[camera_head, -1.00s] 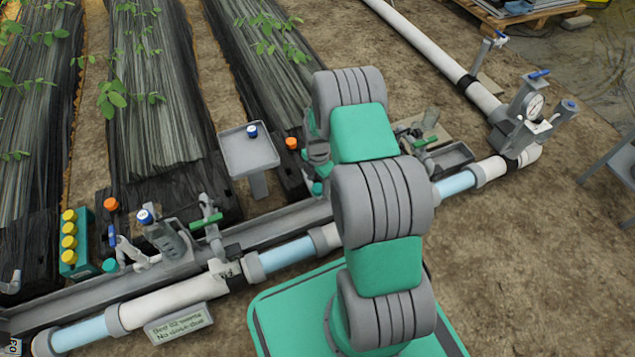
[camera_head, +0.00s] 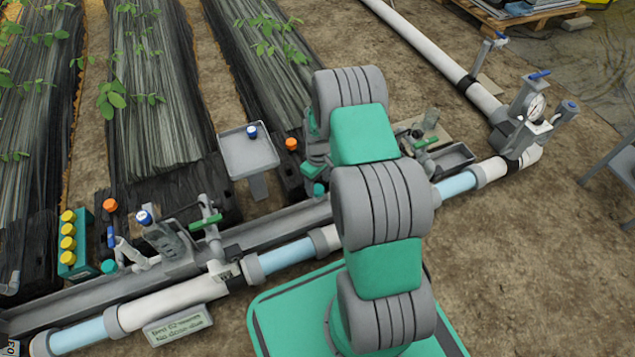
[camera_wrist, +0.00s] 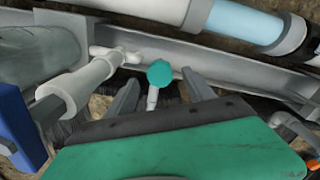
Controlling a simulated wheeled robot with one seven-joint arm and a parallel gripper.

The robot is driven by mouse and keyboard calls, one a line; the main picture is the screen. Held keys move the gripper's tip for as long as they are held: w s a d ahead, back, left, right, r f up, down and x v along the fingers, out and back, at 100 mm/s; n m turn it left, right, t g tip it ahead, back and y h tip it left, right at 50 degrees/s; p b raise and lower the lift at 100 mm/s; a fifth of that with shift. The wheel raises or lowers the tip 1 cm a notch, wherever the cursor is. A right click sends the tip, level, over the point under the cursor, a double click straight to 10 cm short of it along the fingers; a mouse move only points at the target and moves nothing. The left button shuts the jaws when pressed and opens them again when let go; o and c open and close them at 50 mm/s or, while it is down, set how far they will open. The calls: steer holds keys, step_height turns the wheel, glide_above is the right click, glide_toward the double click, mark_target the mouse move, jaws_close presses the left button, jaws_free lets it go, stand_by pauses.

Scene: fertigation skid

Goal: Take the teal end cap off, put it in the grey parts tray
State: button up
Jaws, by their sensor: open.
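A round teal end cap (camera_wrist: 160,72) sits on the end of a short pale pipe stub (camera_wrist: 152,97) in the wrist view. My gripper (camera_wrist: 158,80) is open, with one finger on either side of the cap and stub; I see no contact. In the head view a teal cap (camera_head: 318,189) shows just left of my arm, which hides most of my gripper. Another teal cap (camera_head: 109,266) is at the far left. A grey tray (camera_head: 236,170) stands on a post behind the channel, with a blue cap (camera_head: 252,131) in it.
A grey channel (camera_head: 285,222) and a white pipe with clear sections (camera_head: 170,297) run across the front. A darker grey bin (camera_head: 455,157) is right of my arm.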

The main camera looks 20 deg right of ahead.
mark_target(318, 189)
steer(key=shift+n, duration=0.5)
steer(key=shift+f+b, duration=1.3)
steer(key=shift+f, duration=0.95)
jaws_close()
steer(key=n, duration=0.3)
steer(key=shift+n, duration=1.6)
